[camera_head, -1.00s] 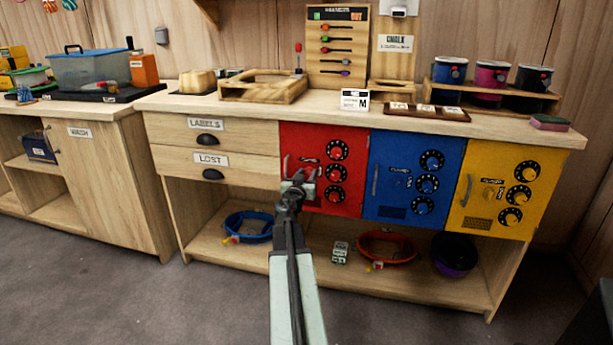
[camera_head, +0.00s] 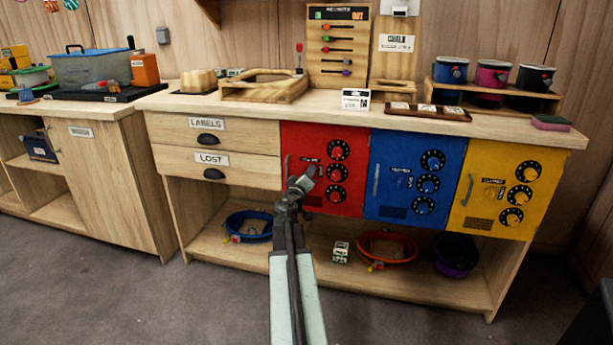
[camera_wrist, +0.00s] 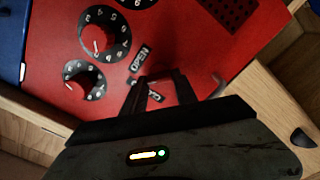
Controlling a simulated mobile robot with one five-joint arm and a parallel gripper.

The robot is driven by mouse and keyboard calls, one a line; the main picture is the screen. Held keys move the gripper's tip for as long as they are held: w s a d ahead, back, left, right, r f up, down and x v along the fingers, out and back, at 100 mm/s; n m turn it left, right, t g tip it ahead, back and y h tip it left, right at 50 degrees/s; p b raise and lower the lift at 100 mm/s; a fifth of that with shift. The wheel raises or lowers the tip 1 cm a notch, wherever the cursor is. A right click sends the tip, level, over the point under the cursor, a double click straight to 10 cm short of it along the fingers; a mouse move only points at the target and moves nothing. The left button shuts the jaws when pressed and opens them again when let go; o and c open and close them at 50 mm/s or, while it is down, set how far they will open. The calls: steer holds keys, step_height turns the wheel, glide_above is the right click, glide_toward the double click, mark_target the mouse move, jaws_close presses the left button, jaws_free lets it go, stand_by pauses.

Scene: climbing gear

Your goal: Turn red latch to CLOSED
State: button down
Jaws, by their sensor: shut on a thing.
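The red door (camera_head: 327,140) is on the bench front and has a column of dials on its right side. It also fills much of the wrist view (camera_wrist: 185,30). My gripper (camera_head: 308,175) is at the door's left half, beside the dials. In the wrist view, its dark fingers (camera_wrist: 162,82) are closed in at the red latch, which they almost wholly hide. An OPEN label (camera_wrist: 141,59) shows just beyond the fingertips. A second label (camera_wrist: 155,96), partly covered, shows between the fingers. The latch's exact angle cannot be made out.
Red dials (camera_wrist: 97,38) stand out close to my fingers. A blue door (camera_head: 400,150) and a yellow door (camera_head: 480,165) lie to the right. Wooden drawers (camera_head: 215,145) are on the left.

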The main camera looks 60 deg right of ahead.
steer(key=shift+f+n, duration=0.15)
steer(key=shift+n, duration=3.95)
steer(key=c, duration=1)
jaws_free()
steer(key=shift+o, duration=0.2)
steer(key=shift+a, duration=0.1)
steer(key=v, duration=0.7)
steer(key=shift+a, duration=0.3)
